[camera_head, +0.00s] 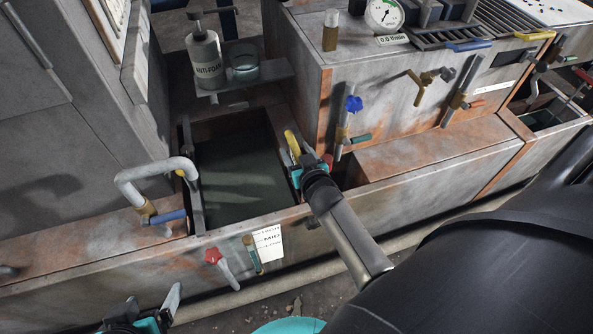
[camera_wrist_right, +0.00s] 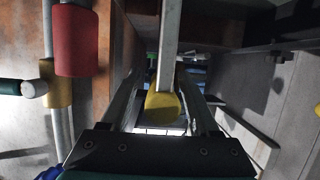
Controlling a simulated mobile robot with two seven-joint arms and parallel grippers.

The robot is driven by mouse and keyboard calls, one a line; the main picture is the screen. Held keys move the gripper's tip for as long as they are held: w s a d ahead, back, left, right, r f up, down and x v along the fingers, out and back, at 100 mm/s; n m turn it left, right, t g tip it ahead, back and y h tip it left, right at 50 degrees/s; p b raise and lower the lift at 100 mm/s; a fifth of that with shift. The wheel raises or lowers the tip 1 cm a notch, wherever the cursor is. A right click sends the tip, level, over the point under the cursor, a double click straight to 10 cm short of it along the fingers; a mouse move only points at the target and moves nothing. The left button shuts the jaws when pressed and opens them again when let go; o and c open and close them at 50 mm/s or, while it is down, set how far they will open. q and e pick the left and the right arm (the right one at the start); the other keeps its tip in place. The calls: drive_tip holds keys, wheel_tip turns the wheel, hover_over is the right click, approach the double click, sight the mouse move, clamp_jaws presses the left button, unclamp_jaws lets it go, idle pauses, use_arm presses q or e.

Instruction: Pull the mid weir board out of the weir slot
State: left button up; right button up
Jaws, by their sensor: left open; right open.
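A yellow grip (camera_head: 291,143) stands at the right edge of the dark, water-filled tank (camera_head: 240,175); I cannot tell for sure that it belongs to the mid weir board. My right gripper (camera_head: 300,160) is at this grip. In the right wrist view the open fingers of the right gripper (camera_wrist_right: 165,92) lie on either side of a yellow block (camera_wrist_right: 163,106) on a pale bar, and contact is not clear. The board and its slot are not clearly visible. My left gripper (camera_head: 150,312) is open and empty at the bottom left, in front of the tank wall.
A bent grey pipe (camera_head: 150,170) and an upright grey plate (camera_head: 194,190) stand at the tank's left side. A red-handled valve (camera_head: 213,256) and a MID label (camera_head: 268,243) are on the front wall. A bottle (camera_head: 204,60) and glass beaker (camera_head: 244,68) sit on a shelf behind.

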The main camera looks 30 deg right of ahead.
clamp_jaws()
idle(0.4)
idle(0.9)
drive_tip(key=shift+r, duration=0.1)
